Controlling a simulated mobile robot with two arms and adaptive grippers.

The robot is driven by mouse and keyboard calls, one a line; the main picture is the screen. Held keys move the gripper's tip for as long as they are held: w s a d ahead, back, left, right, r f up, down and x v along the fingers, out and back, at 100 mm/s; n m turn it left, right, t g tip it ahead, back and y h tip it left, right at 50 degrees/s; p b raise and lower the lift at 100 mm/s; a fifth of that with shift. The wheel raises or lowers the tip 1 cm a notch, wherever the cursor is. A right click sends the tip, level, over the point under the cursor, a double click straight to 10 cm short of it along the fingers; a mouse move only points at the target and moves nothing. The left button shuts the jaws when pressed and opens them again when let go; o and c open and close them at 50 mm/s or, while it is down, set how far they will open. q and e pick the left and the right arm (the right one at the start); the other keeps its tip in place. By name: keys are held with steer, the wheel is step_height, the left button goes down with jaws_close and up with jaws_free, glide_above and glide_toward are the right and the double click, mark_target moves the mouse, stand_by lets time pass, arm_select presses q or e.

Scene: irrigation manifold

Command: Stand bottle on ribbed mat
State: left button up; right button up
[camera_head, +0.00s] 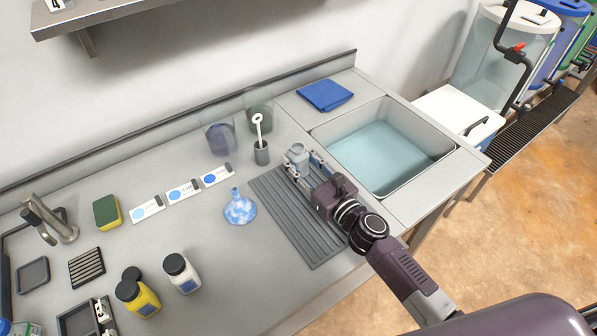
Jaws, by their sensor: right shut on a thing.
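The ribbed mat (287,222) is a long dark grey grooved sheet on the counter, left of the sink. My right gripper (304,166) reaches in from the lower right, over the mat's far end, and is shut on a small grey bottle (297,154). The bottle looks about upright, with its neck up. Its lower part is partly hidden by the fingers, and I cannot tell whether its base touches the mat. My left gripper is not in view.
The water-filled sink (390,150) lies right. White (181,273) and yellow (138,297) bottles stand front left. The mat's near part is clear.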

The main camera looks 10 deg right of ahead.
mark_target(303, 173)
steer(key=shift+f+b, duration=0.55)
steer(key=shift+f, duration=1.15)
steer(key=shift+f, duration=0.1)
steer(key=shift+f, duration=0.15)
steer(key=o, duration=1.1)
steer(key=shift+r, duration=0.2)
steer(key=shift+s, duration=0.15)
steer(key=b+v, duration=0.2)
steer(key=v, duration=0.8)
steer(key=shift+s+d+f, duration=0.1)
steer(key=shift+s+d, duration=0.05)
steer(key=shift+s, duration=0.15)
steer(key=shift+s+d, duration=0.25)
steer(key=shift+s, duration=0.25)
